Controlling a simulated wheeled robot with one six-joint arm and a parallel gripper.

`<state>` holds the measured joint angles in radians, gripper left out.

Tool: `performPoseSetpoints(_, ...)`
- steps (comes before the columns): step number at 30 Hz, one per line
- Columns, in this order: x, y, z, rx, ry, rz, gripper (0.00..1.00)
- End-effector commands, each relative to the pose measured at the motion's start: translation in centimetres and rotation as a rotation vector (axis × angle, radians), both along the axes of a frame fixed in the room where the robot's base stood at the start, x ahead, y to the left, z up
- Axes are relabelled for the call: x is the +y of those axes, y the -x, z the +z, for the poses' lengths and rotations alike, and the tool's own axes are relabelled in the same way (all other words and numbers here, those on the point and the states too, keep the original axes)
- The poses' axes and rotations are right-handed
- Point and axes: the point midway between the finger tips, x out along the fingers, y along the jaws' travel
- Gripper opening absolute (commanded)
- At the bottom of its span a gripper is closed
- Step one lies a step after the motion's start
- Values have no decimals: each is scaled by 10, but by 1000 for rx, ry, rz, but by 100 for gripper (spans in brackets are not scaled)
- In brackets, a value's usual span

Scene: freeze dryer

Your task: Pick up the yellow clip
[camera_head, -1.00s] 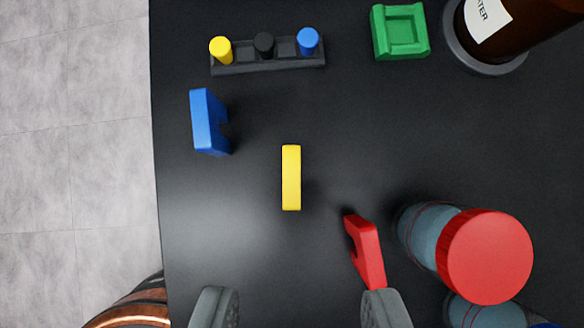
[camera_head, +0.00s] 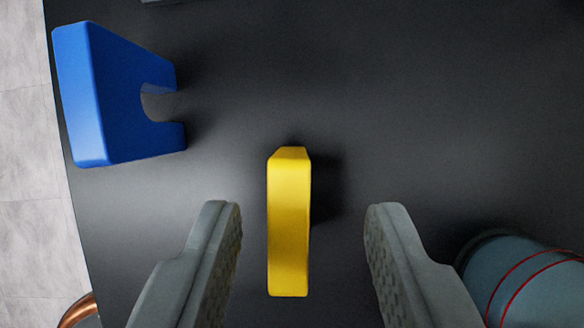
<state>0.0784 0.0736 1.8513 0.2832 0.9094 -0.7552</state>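The yellow clip (camera_head: 289,225) stands upright on the black table, its narrow edge facing the camera. My gripper (camera_head: 302,215) is open, with one grey finger to the left of the clip and one to the right. A gap shows between the clip and each finger, and neither touches it. The left finger is somewhat closer to the clip than the right one. The height of the fingertips above the table is hard to tell.
A blue clip (camera_head: 110,95) with a notch stands at the upper left, near the table's left edge. A blue-grey bottle (camera_head: 535,285) with red lines is at the lower right, close to my right finger. The black table (camera_head: 380,90) is clear at the upper middle.

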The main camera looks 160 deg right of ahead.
Motion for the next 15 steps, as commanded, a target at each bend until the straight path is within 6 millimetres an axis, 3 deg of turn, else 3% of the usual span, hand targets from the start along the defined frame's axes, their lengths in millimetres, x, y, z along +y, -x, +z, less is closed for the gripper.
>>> performPoseSetpoints(15,11,-8,-50,2,-1,0,39)
